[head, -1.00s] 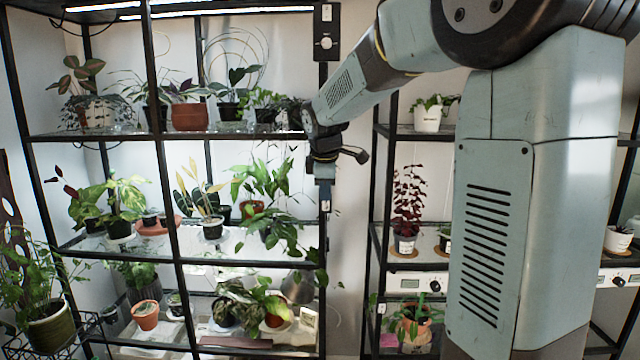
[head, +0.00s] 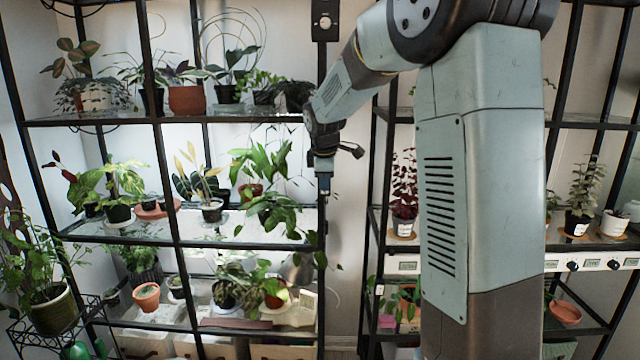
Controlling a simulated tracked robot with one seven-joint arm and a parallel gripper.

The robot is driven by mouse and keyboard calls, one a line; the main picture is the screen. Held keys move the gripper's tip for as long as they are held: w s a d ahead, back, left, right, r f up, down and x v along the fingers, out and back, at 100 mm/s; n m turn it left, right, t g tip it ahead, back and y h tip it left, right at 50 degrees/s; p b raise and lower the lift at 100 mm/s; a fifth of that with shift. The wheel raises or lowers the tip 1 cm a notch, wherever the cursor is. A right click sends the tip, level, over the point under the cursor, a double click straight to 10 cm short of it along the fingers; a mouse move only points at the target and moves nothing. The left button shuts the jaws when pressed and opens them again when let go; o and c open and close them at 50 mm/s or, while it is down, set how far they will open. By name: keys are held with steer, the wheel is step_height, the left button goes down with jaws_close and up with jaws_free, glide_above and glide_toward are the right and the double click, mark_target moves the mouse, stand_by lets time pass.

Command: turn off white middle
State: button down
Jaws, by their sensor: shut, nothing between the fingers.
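No label reading "white middle" can be read. The left rack's middle shelf (head: 290,243) looks brightly lit with white light. A dark control plate (head: 326,20) with a round pale dial is at the top of that rack's right post. White control strips with dark knobs are on the right rack, one left of my arm (head: 402,265) and one to its right (head: 590,264). My gripper (head: 324,194) is shut and empty. It points down and overlaps the right post of the left rack in the picture; its distance from the post is unclear.
Several potted plants fill the left rack, with leaves (head: 270,212) close to my gripper in the picture. A dark red plant (head: 404,185) stands on the right rack. Pale wall (head: 347,240) shows between the racks. My arm hides part of the right rack.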

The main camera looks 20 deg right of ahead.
steer(key=shift+w, duration=0.1)
stand_by(0.3)
steer(key=shift+r, duration=0.1)
steer(key=shift+r, duration=0.1)
steer(key=shift+r, duration=0.65)
